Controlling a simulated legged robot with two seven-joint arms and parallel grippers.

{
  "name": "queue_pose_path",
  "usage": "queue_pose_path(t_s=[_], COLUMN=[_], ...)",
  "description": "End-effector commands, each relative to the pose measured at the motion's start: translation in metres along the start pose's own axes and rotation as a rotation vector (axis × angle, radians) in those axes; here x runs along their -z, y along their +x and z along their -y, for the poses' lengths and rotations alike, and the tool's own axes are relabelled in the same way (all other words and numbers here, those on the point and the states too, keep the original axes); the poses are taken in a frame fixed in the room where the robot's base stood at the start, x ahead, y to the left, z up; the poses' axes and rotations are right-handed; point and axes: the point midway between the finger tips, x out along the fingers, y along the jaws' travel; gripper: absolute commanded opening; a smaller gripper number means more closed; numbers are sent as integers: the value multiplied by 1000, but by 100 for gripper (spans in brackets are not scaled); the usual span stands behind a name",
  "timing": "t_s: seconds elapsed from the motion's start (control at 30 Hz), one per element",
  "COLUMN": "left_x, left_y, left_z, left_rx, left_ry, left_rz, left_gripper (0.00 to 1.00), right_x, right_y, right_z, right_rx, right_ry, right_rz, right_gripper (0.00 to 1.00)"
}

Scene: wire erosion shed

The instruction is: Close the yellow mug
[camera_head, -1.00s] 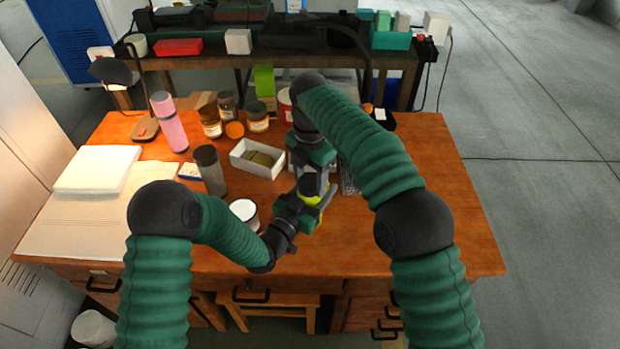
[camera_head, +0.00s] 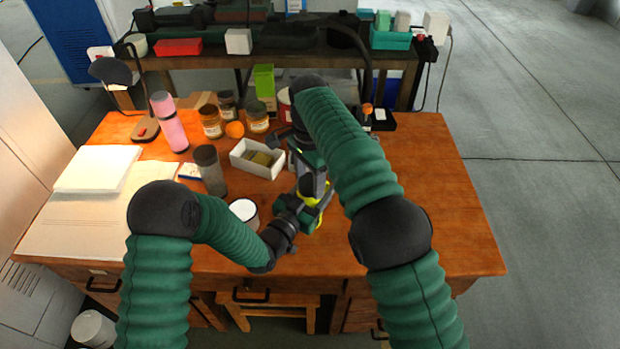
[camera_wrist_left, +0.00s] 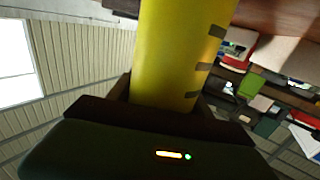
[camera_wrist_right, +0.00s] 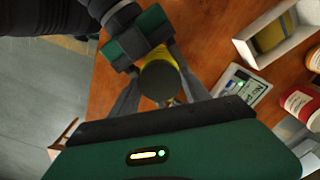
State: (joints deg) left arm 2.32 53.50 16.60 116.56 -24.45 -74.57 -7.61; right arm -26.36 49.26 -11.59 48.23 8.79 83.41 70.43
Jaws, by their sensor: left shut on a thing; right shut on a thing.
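The yellow mug (camera_wrist_left: 180,50) fills the middle of the left wrist view, a tall yellow cylinder with dark marks. My left gripper (camera_head: 305,212) is shut on it above the front of the desk. In the head view only bits of the yellow mug (camera_head: 327,194) show between the grippers. A dark round lid (camera_wrist_right: 160,80) sits at the mug's top end in the right wrist view, between the fingers of my right gripper (camera_wrist_right: 160,88), which is shut on it. The right gripper comes from above in the head view (camera_head: 311,180). Whether the lid is fully seated is hidden.
A white cup (camera_head: 243,210) stands just left of my left gripper. A grey-brown bottle (camera_head: 211,172), a white box (camera_head: 257,160), a pink bottle (camera_head: 170,125) and several jars stand behind. The wooden desk (camera_head: 440,200) is clear at the right.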

Motion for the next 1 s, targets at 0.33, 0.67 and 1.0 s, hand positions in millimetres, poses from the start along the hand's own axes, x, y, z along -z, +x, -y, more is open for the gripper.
queue_pose_path(t_s=[0.33,0.67,1.0], left_x=[0,0,0], left_y=[0,0,0], left_z=[-7,-3,-1], left_rx=[-14,-6,-3], left_ry=[1,0,0], left_rz=[-1,-1,-1], left_gripper=[0,0,0], right_x=[2,2,2], right_y=[-2,-1,-41], right_z=[3,2,4], right_rx=[14,8,11], right_ry=[169,167,166], right_rz=[-6,-4,-5], right_gripper=[68,80,80])
